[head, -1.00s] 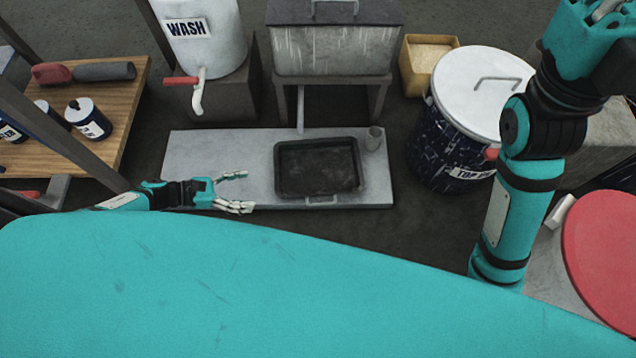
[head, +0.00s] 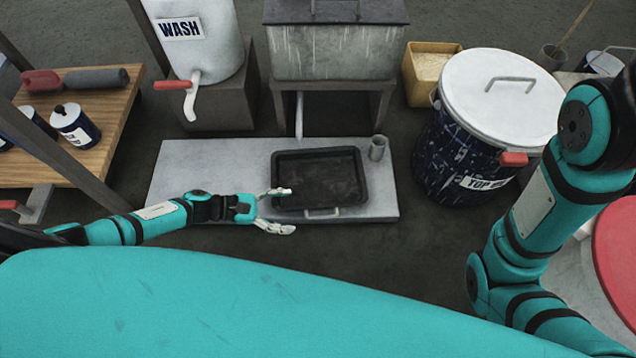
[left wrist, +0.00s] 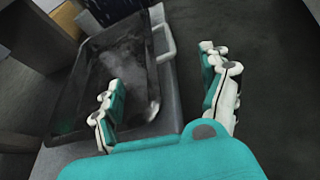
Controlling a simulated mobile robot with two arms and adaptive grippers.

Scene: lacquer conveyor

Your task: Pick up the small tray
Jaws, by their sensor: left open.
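The small tray (head: 318,178) is dark, shallow and rectangular, with a thin handle on its near side. It lies flat on a grey slab (head: 215,165). My left gripper (head: 286,210) is open at the tray's near left corner. In the head view one finger overlaps the tray and the other is on its near side. In the left wrist view the tray (left wrist: 98,62) appears at upper left, with its rim and handle side between the two open fingers (left wrist: 162,78). I cannot tell whether a finger touches it. My right arm shows at right, but its gripper is out of view.
A small grey cup (head: 378,148) stands on the slab right of the tray. Behind are a wash tank (head: 205,50), a grey metal hopper (head: 335,50) and a yellow box (head: 430,68). A lidded drum (head: 465,150) stands at right, a wooden bench (head: 105,105) at left.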

